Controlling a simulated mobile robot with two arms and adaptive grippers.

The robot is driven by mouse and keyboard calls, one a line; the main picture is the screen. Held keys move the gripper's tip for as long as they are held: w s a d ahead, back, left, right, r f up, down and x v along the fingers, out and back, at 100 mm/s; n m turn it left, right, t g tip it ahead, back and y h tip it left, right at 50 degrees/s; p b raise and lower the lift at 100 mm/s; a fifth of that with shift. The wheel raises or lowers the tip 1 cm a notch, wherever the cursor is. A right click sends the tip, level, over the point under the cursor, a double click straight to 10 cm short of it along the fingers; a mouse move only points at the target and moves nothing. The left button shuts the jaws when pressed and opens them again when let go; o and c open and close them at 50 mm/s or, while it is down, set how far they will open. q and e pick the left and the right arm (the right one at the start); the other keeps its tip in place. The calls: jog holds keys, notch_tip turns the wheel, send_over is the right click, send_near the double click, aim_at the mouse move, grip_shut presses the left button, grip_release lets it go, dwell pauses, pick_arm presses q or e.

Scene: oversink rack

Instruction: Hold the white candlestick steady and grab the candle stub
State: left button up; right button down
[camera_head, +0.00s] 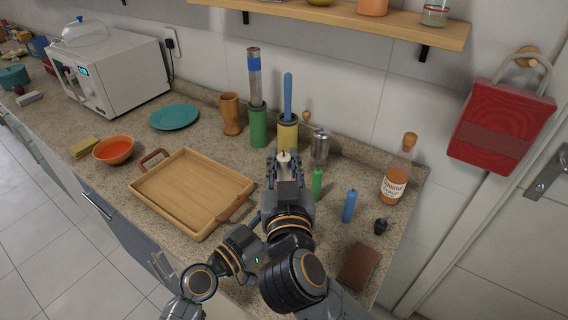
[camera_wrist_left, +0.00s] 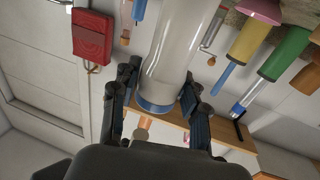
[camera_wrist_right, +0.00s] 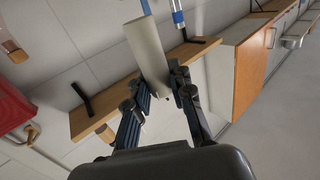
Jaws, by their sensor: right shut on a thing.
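My right gripper (camera_head: 284,172) is above the counter in the middle of the head view. It is shut on a pale candle stub (camera_head: 284,157), whose dark wick shows at the top. The right wrist view shows a long cream cylinder (camera_wrist_right: 147,50) between its fingertips. In the left wrist view a large white cylinder with a blue rim, apparently the candlestick (camera_wrist_left: 168,60), stands between the fingers of my left gripper (camera_wrist_left: 160,80). I cannot tell whether both fingers touch it. The left gripper and the candlestick are hidden behind my right arm in the head view.
A wooden tray (camera_head: 150,194) lies to the left. Green (camera_head: 258,128) and yellow (camera_head: 287,135) holders, a steel mill (camera_head: 320,148), a green bottle (camera_head: 317,184), a blue one (camera_head: 350,206) and a syrup bottle (camera_head: 397,175) crowd the right side. A brown block (camera_head: 359,264) lies near the front.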

pick_arm(q)
jog(key=shift+o, duration=1.4)
jog(key=shift+s, duration=0.1)
jog(key=v, duration=1.2)
pick_arm(e)
jog(key=shift+f, duration=0.1)
